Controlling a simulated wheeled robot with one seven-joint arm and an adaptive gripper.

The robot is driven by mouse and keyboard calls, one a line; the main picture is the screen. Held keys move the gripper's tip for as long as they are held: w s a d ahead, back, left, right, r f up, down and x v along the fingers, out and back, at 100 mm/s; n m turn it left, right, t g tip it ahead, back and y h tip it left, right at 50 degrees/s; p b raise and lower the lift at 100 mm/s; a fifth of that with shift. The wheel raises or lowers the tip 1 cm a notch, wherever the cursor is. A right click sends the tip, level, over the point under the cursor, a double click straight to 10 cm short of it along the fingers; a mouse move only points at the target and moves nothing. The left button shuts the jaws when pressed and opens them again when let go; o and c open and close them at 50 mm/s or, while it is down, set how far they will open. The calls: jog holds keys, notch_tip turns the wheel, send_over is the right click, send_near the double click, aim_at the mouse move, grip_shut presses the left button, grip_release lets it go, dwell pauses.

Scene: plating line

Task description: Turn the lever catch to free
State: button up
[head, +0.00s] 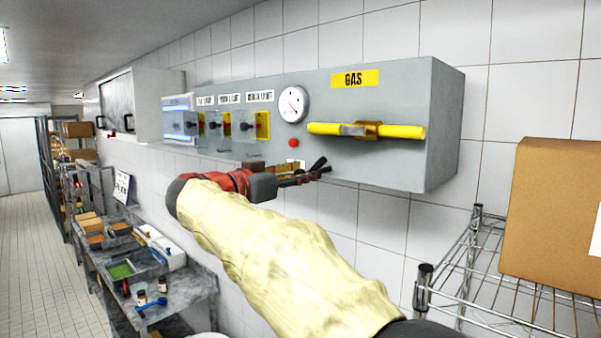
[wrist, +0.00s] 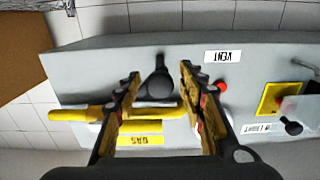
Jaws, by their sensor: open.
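A black lever with a round hub (wrist: 157,88) sits on the grey panel beside a VENT label (wrist: 230,57). Its thin arm points to the top of the wrist view. No "free" marking is legible. My gripper (wrist: 160,72) is open, with one finger on each side of the lever. I cannot tell whether either finger touches it. In the head view my gripper (head: 322,170) is at the panel's lower edge, and the lever cannot be told apart from the dark fingers there.
The grey panel (head: 400,80) carries a yellow gas handle (head: 405,132) lying horizontal, a gauge (head: 293,104), a red button (head: 293,142) and covered switches (head: 262,125) at left. A wire shelf (head: 470,290) with a cardboard box (head: 550,215) stands at right. A cluttered steel table (head: 190,290) is lower left.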

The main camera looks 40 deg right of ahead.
grip_shut()
dwell(0.5)
